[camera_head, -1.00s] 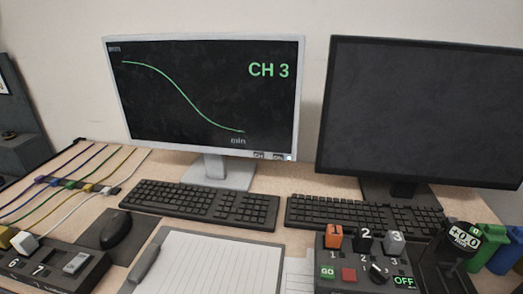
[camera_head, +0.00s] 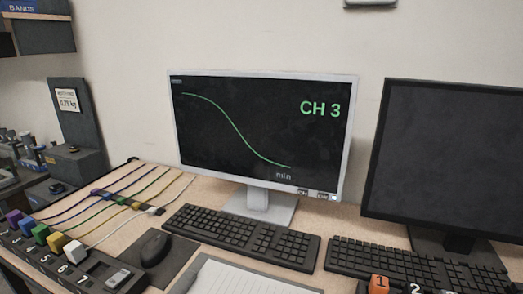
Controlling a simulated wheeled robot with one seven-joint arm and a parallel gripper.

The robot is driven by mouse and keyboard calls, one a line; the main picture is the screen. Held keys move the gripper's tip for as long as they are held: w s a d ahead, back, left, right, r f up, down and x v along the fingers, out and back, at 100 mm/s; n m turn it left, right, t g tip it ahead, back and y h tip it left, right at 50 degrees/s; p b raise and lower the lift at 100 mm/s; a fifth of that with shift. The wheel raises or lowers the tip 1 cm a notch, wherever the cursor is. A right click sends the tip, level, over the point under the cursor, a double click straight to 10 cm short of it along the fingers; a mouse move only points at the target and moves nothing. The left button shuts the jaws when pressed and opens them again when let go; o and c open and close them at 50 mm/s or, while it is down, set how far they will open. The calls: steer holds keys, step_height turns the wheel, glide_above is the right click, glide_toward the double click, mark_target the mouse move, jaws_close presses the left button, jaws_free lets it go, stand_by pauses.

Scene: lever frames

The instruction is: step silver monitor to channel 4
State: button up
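The silver monitor (camera_head: 258,201) stands on the desk near the middle of the head view. Its dark screen (camera_head: 230,140) is on and reads "CH 3" in green, with a falling green curve and the label "min". Small buttons (camera_head: 318,195) sit on the lower right of its bezel; their lettering is too small to read surely. My gripper is not in view.
A black monitor (camera_head: 450,150) with a dark screen stands to the right. Keyboards (camera_head: 240,236), a mouse (camera_head: 155,248) and a notepad (camera_head: 245,277) lie in front. A strip of coloured plugs with cables (camera_head: 60,250) is at left. An orange block (camera_head: 379,285) shows at the bottom edge.

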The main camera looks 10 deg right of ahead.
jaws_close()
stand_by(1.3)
